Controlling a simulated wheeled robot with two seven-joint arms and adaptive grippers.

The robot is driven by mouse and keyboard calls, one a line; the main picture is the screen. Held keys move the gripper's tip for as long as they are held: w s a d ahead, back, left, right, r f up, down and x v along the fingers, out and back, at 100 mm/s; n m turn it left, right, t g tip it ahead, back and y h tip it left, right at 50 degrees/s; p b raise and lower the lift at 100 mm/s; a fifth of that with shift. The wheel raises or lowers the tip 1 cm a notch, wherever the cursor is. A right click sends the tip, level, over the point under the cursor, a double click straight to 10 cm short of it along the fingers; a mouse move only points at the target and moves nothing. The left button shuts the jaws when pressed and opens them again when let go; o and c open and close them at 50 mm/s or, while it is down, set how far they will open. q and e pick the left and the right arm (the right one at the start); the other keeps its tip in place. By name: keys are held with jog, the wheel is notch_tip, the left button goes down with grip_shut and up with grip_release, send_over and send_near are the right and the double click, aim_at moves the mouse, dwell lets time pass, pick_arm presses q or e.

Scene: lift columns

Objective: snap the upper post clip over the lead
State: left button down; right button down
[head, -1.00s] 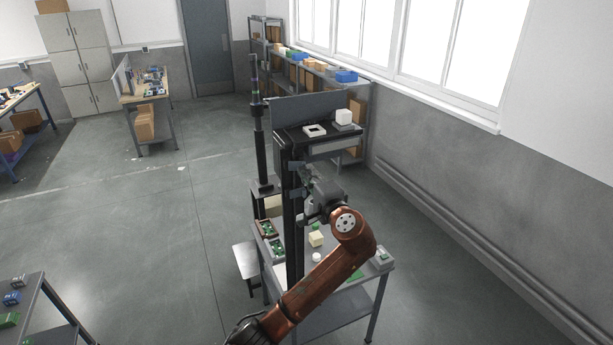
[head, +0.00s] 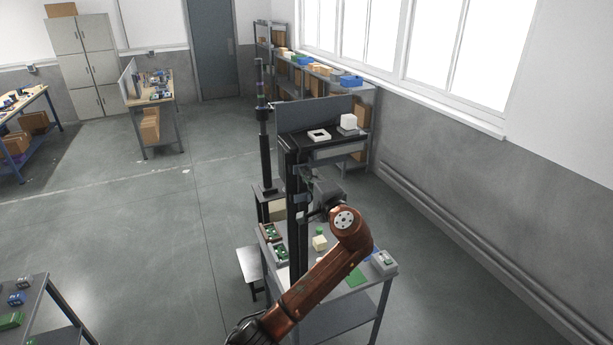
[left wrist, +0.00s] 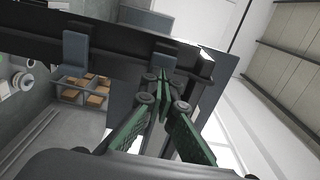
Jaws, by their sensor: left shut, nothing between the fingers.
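The dark lift post (head: 296,235) stands upright at the worktable, and it crosses the left wrist view as a dark bar (left wrist: 120,42). Two grey clips sit on it; the upper clip (head: 304,171) is above the lower clip (head: 302,198) in the head view. In the left wrist view one clip (left wrist: 75,52) is left of my fingers and another clip (left wrist: 166,54) is just beyond their tips. My left gripper (left wrist: 162,82) is shut and empty; in the head view it is mostly hidden beside the post. I cannot make out the lead clearly. My right gripper is out of view.
The worktable (head: 335,293) holds green boards in trays (head: 272,240), a cream block (head: 320,243) and a grey box (head: 384,262). A stool (head: 250,265) stands left. Open floor lies further left.

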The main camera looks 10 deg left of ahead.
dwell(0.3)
pick_arm(q)
jog(key=v, duration=0.7)
dwell(0.4)
